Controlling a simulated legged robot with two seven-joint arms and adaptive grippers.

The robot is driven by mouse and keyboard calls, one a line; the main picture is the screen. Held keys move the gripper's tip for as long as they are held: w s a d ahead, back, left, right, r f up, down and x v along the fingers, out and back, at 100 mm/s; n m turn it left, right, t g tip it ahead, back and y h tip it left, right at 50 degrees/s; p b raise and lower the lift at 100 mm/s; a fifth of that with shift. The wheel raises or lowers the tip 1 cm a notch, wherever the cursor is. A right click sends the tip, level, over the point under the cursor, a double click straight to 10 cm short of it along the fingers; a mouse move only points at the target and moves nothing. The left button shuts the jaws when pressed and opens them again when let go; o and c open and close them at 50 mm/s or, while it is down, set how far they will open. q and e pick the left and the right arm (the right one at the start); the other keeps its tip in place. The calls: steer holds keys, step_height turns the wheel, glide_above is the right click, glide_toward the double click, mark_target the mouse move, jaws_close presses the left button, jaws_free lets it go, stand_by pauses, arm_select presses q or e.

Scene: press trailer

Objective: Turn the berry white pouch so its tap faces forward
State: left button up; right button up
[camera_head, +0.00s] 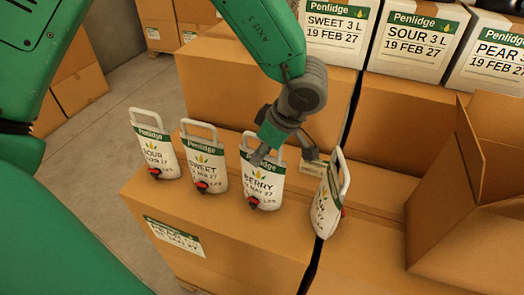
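Several white pouches with green Penlidge bands, loop handles and red taps stand in a row on a brown carton. The third from the left (264,186) reads BERRY, and its tap faces the front. The rightmost pouch (324,207) is turned and tilted in the picture; its tap shows at its right side, and its small print is hard to read. My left gripper (287,153) is open above and between these two pouches. One finger overlaps the upper part of the BERRY pouch; the other is near the rightmost pouch's top. I cannot tell whether either finger touches. My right gripper is out of view.
The SOUR pouch (156,152) and the SWEET pouch (205,165) stand to the left. The carton (228,236) under the row has a front edge close by. An open carton (470,215) stands at the right. Labelled white boxes (415,38) stand behind.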

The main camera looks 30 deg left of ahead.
arm_select(q)
steer(key=shift+d+r, duration=0.1)
steer(key=shift+d, duration=0.55)
steer(key=shift+d+r, duration=0.2)
steer(key=shift+r, duration=0.05)
steer(key=v, duration=1.1)
steer(key=shift+d, duration=0.2)
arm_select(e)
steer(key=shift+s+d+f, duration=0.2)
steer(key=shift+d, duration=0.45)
